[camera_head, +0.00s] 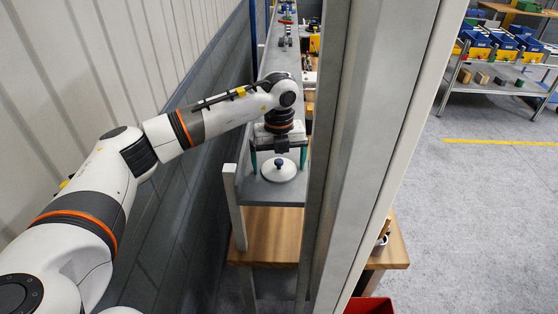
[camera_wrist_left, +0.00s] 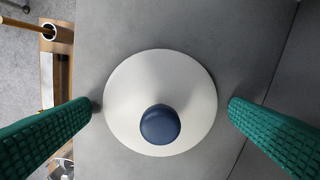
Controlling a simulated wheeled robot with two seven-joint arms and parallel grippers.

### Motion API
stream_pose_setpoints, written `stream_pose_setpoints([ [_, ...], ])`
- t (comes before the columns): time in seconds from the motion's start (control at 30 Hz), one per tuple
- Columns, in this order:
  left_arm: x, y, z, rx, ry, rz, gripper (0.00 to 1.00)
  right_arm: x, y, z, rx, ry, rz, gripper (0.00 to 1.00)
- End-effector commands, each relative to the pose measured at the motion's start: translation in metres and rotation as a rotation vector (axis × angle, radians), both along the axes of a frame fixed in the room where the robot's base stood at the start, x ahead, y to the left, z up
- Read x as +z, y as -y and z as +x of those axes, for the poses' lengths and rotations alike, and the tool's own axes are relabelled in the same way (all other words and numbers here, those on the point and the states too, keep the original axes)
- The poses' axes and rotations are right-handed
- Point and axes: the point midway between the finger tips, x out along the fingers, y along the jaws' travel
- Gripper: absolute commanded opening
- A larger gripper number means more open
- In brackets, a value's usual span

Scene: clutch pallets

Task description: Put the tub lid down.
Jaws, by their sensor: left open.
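The tub lid (camera_head: 279,170) is a white round disc with a dark blue knob. It lies on the grey shelf (camera_head: 270,193), near the shelf's front end. In the left wrist view the lid (camera_wrist_left: 190,80) lies flat on the grey surface, seen from above. My left gripper (camera_head: 279,172) is open above the lid, with its green fingers on either side of it. In the left wrist view the fingers stand apart from the knob, which is free between them. My right gripper is not in view.
A large grey post (camera_head: 365,130) stands just right of the shelf. A panelled wall (camera_head: 120,60) runs along the left. A wooden table (camera_head: 270,236) is below the shelf end. Small items (camera_head: 287,30) stand farther back on the shelf. A rack with blue bins (camera_head: 475,39) is at the far right.

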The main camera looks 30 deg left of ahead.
Motion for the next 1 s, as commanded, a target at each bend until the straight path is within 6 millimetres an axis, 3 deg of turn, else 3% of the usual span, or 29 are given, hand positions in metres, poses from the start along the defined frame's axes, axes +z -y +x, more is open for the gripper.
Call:
stream_pose_setpoints([
  [0.17, 0.014, 0.000, 0.001, 0.000, 0.005, -0.001, 1.00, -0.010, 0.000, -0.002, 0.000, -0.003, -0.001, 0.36],
  [0.43, 0.071, 0.001, 0.001, -0.001, 0.008, -0.002, 1.00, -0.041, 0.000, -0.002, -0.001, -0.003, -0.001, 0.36],
  [0.63, 0.109, 0.000, 0.001, 0.000, 0.004, 0.001, 1.00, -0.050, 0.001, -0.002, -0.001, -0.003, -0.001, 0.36],
  [0.8, 0.121, 0.000, 0.000, 0.000, 0.002, 0.000, 1.00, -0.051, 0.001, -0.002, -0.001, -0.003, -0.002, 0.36],
  [1.0, 0.123, 0.000, 0.000, -0.001, 0.000, 0.000, 1.00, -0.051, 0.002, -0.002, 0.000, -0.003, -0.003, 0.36],
])
